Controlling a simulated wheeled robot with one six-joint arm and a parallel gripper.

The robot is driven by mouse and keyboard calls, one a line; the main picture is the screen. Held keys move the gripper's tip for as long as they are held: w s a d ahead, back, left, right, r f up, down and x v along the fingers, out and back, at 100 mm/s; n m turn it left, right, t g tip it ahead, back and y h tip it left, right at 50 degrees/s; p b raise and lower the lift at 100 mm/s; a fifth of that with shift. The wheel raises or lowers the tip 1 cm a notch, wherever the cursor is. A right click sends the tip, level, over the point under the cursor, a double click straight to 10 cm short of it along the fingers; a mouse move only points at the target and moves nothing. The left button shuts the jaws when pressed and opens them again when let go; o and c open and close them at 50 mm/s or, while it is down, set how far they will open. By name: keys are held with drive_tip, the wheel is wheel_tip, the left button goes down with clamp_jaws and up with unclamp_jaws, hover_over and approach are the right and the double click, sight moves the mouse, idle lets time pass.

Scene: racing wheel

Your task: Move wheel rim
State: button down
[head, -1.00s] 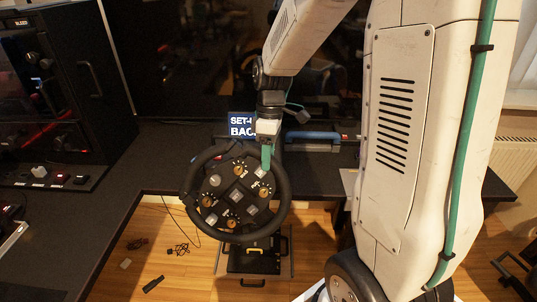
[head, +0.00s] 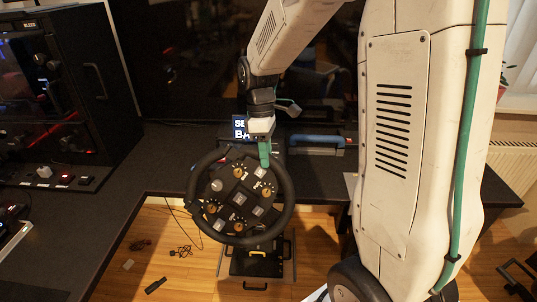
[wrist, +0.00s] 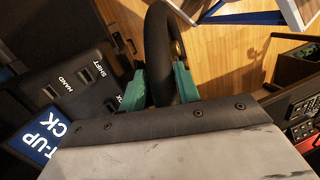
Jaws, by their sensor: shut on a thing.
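The black round steering wheel rim (head: 289,207) stands upright above the floor gap at the desk's front edge. It surrounds a dark hub panel (head: 238,197) with several knobs and buttons. My gripper (head: 264,158), with green fingers, is shut on the upper right part of the rim. In the wrist view the dark rim (wrist: 158,40) runs between the two green fingers (wrist: 158,88), one on each side. The fingers' lower ends and the exact contact are partly hidden by the wrist housing.
A dark desk (head: 95,215) surrounds the wheel. A lit blue screen (head: 240,128) stands just behind my gripper, with a blue-handled case (head: 316,142) to its right. A black control cabinet (head: 65,85) stands at left. Wooden floor and pedals (head: 258,258) are below.

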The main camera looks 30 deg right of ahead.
drive_tip(key=c, duration=1.1)
unclamp_jaws()
drive_tip(key=shift+s+a, duration=0.2)
drive_tip(key=shift+d, duration=0.1)
drive_tip(key=shift+w, duration=0.1)
drive_tip(key=shift+r, duration=0.3)
drive_tip(key=v, duration=0.7)
drive_tip(key=shift+r, duration=0.1)
